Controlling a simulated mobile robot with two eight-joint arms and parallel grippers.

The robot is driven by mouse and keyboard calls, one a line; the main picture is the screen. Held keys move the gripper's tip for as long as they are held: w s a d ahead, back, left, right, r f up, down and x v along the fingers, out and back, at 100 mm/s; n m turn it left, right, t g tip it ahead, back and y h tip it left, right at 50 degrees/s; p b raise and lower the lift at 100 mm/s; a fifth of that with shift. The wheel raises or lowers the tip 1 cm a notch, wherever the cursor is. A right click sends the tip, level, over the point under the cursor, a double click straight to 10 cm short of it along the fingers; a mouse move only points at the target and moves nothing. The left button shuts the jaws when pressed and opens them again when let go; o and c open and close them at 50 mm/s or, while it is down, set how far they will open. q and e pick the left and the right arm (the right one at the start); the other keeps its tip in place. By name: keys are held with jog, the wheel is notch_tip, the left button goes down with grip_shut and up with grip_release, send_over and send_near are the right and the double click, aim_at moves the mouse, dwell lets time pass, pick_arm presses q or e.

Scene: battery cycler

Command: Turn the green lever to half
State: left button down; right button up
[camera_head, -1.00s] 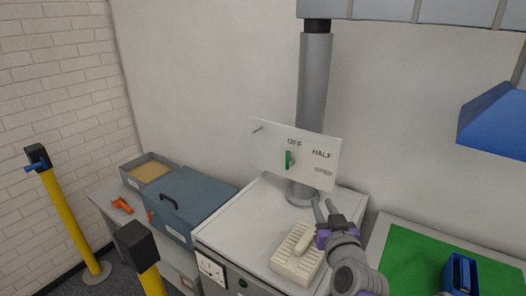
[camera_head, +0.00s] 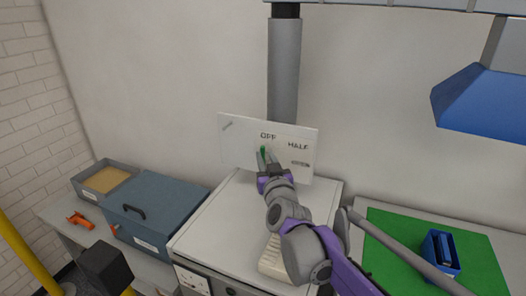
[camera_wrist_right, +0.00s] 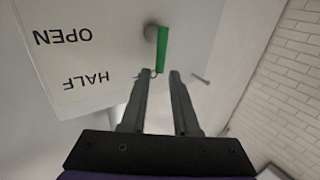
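The green lever (camera_head: 263,152) is on a white panel (camera_head: 237,150) fixed to a grey post. In the head view it stands upright, just below the OFF label (camera_head: 268,136); the HALF label (camera_head: 298,146) is to its right. My right gripper (camera_head: 265,159) is at the lever, partly covering it. In the right wrist view, the lever (camera_wrist_right: 162,46) hangs from a round grey pivot, and its free end reaches between the tips of my open right gripper (camera_wrist_right: 161,75). A gap shows between the fingers; I cannot tell whether either touches it. My left gripper is not in view.
Below the panel is a white bench top (camera_head: 220,215) with a cream ribbed block (camera_head: 272,262), partly behind my right arm. A blue-grey box (camera_head: 155,205) stands to the left. A green mat (camera_head: 390,235) with a blue holder (camera_head: 440,250) lies to the right.

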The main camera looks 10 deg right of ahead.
aim_at(263, 150)
jog(key=shift+w, duration=1.85)
grip_shut()
